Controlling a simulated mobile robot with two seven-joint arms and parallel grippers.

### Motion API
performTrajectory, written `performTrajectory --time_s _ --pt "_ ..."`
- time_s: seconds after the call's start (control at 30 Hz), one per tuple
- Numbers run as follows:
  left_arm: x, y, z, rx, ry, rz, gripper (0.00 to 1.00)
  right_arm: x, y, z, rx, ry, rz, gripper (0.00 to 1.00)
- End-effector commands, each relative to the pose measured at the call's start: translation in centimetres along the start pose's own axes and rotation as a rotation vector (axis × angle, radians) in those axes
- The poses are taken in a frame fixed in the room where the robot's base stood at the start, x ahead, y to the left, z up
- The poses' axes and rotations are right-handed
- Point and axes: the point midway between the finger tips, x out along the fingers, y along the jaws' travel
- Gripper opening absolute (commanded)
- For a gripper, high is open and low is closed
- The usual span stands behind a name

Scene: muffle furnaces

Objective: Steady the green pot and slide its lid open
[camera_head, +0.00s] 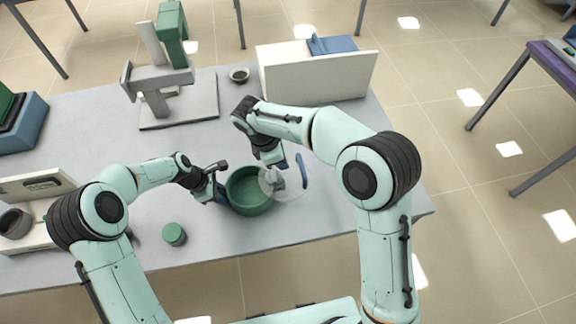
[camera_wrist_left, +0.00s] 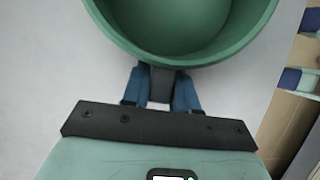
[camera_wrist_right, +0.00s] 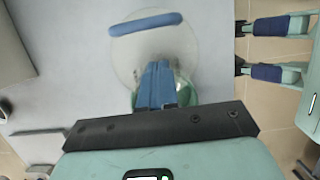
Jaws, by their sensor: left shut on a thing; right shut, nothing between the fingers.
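The green pot (camera_head: 244,205) stands open-topped on the table, empty inside as far as I see. It also shows in the left wrist view (camera_wrist_left: 215,50). My left gripper (camera_head: 217,193) is shut on the pot at its left side; the exact gripped part is hard to make out. The clear round lid (camera_head: 292,190) has a blue bar handle (camera_head: 303,172) and sits off to the pot's right, overlapping only its right edge. In the right wrist view the handle (camera_wrist_right: 145,24) lies beyond my fingertips. My right gripper (camera_head: 281,163) is shut and empty over the lid, left of the handle.
A small green cylinder (camera_head: 174,234) stands left of the pot. A grey stand with a green head (camera_head: 172,75) and a white box (camera_head: 315,77) stand behind, with a small bowl (camera_head: 239,74) between them. The table's right end (camera_head: 405,190) is clear.

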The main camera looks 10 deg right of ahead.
Motion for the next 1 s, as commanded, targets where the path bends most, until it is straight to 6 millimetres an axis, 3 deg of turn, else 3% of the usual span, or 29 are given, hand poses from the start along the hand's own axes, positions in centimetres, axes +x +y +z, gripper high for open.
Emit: performTrajectory --time_s 0.2,0.4,0.57,0.8,1.0 --pt "0.0 0.0 -0.1 0.000 0.003 0.000 0.00 -4.6 0.0 -0.1 -0.002 0.003 0.003 0.00" --pt "0.0 0.0 -0.1 0.001 0.003 0.000 0.00 -6.6 0.1 -0.1 -0.001 -0.001 0.001 0.00" --pt "0.0 0.0 -0.1 0.001 0.003 -0.001 0.00 -6.6 0.5 -1.3 -0.017 -0.068 -0.006 0.00" --pt "0.1 -0.1 -0.1 0.001 0.003 -0.001 0.00 -5.8 1.6 -4.7 -0.021 -0.279 -0.008 0.00" --pt "0.1 0.0 -0.2 0.001 0.003 -0.001 0.00 -5.4 1.7 -6.0 -0.006 -0.377 -0.002 0.00"
